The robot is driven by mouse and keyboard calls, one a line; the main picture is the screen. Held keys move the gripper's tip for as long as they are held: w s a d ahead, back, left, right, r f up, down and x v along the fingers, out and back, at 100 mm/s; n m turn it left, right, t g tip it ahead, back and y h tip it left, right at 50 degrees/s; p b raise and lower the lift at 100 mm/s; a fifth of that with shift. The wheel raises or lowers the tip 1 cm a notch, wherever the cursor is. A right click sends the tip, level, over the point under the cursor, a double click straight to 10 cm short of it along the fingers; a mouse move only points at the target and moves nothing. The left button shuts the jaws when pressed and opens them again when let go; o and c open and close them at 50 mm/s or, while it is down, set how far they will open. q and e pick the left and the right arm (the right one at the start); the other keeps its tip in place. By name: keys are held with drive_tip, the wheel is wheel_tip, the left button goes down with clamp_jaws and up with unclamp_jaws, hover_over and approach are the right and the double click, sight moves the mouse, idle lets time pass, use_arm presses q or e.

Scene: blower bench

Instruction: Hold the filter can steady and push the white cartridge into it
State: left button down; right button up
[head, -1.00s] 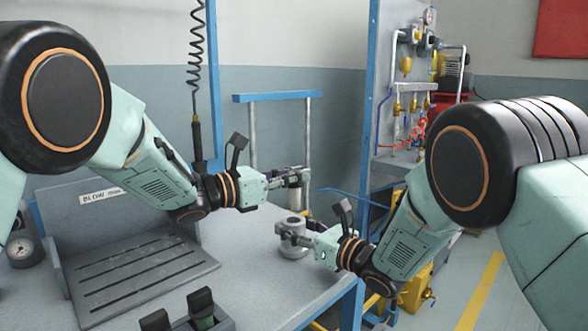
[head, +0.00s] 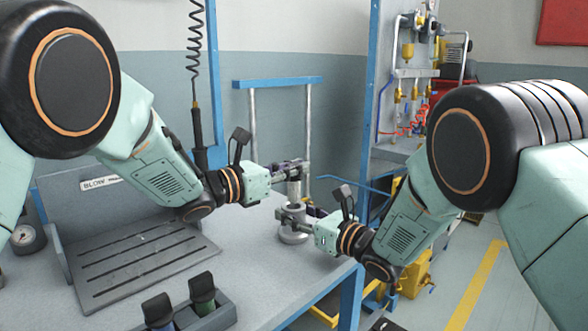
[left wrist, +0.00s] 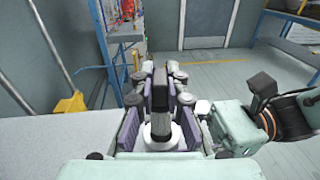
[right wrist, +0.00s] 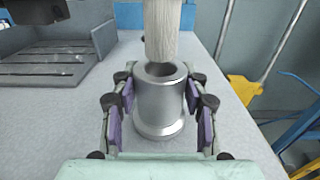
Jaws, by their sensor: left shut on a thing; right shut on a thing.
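The filter can (head: 293,236) is a grey metal cylinder with a wide base, upright near the bench's right edge. My right gripper (head: 291,217) is shut on it, with a pad at each side of the can (right wrist: 158,105) in the right wrist view. The white cartridge (head: 294,188) is upright above the can, held by my left gripper (head: 297,167). In the right wrist view the lower end of the cartridge (right wrist: 168,32) hangs over the far part of the can's open mouth. I cannot tell whether it has entered. The left wrist view shows my left gripper (left wrist: 159,108) closed.
A slotted grey blow-off tray (head: 145,265) stands left of the can. A holder with dark-capped bottles (head: 203,290) is at the bench's front. A blue-topped frame (head: 277,82) stands behind the can. Bare bench surface (head: 260,260) lies between tray and can.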

sight(294, 197)
use_arm(q)
drive_tip(key=shift+f, duration=3.25)
idle(0.6)
drive_tip(key=c, duration=1.4)
unclamp_jaws()
drive_tip(key=shift+o, duration=0.5)
drive_tip(key=v, duration=1.2)
